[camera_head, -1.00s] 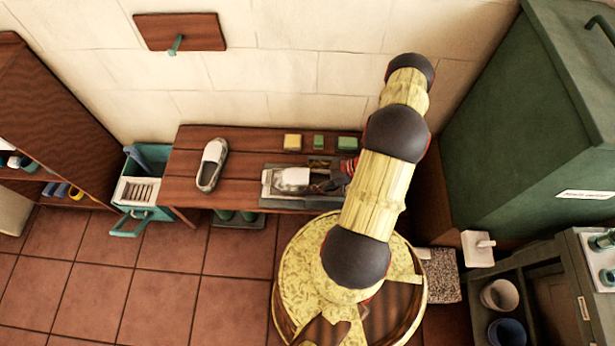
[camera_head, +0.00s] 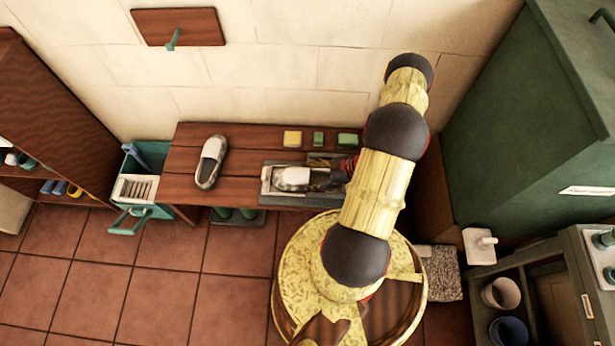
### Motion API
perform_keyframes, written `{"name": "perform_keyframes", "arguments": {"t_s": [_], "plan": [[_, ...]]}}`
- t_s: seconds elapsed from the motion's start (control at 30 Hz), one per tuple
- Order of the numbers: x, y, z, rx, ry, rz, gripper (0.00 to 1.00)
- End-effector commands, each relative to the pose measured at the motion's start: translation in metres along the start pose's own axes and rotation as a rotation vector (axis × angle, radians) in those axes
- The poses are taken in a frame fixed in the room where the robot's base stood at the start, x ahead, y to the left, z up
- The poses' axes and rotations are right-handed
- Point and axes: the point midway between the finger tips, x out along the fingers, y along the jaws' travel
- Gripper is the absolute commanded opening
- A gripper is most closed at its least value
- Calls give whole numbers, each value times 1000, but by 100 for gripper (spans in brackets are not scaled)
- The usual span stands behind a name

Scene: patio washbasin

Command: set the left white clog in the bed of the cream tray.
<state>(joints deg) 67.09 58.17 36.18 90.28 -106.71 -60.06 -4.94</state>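One white clog (camera_head: 210,163) with a dark opening lies on the wooden bench, left of the tray. A second white clog (camera_head: 293,177) lies in or just over the bed of the cream tray (camera_head: 266,184), its rounded end to the left. I cannot tell from above whether it rests fully on the bed. My gripper (camera_head: 322,179) is low at the right end of this second clog, reaching in from the right. Its fingers are small and dark, and their grip on the clog cannot be made out. My arm hides the area to the right.
The tray sits in a grey basin area (camera_head: 284,202) of the bench (camera_head: 240,193). A yellow block (camera_head: 292,138) and two green blocks (camera_head: 318,139) (camera_head: 347,140) line the back edge. A teal crate (camera_head: 128,222) stands left; a green cabinet (camera_head: 520,130) stands right.

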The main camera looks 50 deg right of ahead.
Motion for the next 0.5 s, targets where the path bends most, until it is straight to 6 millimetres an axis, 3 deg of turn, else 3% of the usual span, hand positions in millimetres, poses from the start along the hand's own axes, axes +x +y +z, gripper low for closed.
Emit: {"name": "perform_keyframes", "arguments": {"t_s": [0.2, 0.5], "plan": [[0, 0, 0, 0, 0, 0, 88], [-1, 0, 0, 1, -1, 0, 88]]}}
